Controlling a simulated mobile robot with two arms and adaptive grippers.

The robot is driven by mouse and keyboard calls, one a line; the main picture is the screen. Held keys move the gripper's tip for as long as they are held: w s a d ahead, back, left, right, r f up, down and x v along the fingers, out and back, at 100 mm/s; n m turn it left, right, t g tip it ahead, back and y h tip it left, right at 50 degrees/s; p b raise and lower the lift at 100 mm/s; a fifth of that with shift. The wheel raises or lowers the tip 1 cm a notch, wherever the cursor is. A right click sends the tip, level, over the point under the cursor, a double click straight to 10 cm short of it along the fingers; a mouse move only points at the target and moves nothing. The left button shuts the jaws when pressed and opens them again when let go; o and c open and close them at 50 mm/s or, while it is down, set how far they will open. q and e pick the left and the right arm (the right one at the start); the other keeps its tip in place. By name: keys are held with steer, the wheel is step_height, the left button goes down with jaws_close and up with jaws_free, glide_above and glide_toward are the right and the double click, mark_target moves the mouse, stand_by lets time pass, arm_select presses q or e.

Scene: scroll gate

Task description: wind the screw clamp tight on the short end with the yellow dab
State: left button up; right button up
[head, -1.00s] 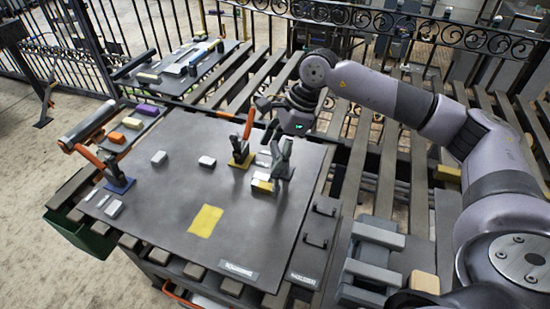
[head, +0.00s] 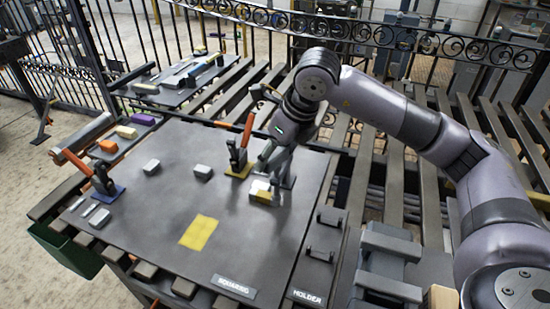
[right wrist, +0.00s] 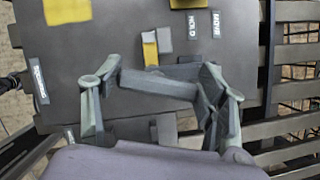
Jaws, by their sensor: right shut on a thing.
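My right gripper (head: 272,168) reaches down at the right part of the dark board. In the right wrist view its fingers (right wrist: 160,84) are shut on a grey bar-like piece, which I take to be part of the screw clamp; the rest of the clamp is hard to tell from the fingers. A small grey block with a yellow dab (head: 260,191) lies just below the fingers in the head view. The yellow dab also shows in the right wrist view (right wrist: 150,50), beyond the fingers. Whether the clamp touches it I cannot tell. My left gripper is out of view.
An orange-handled clamp on a yellow base (head: 238,172) stands close to the left of my right gripper. Another on a blue base (head: 106,192) stands at the board's left. Small grey blocks (head: 203,172) and a yellow patch (head: 199,232) lie on the board (head: 150,235).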

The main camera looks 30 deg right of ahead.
steer(key=shift+m, duration=0.5)
steer(key=shift+r+h, duration=0.1)
steer(key=shift+h, duration=0.2)
steer(key=o, duration=1.1)
steer(key=shift+o, duration=0.2)
steer(key=v, duration=1.2)
steer(key=shift+b, duration=0.3)
steer(key=shift+s+d, duration=0.1)
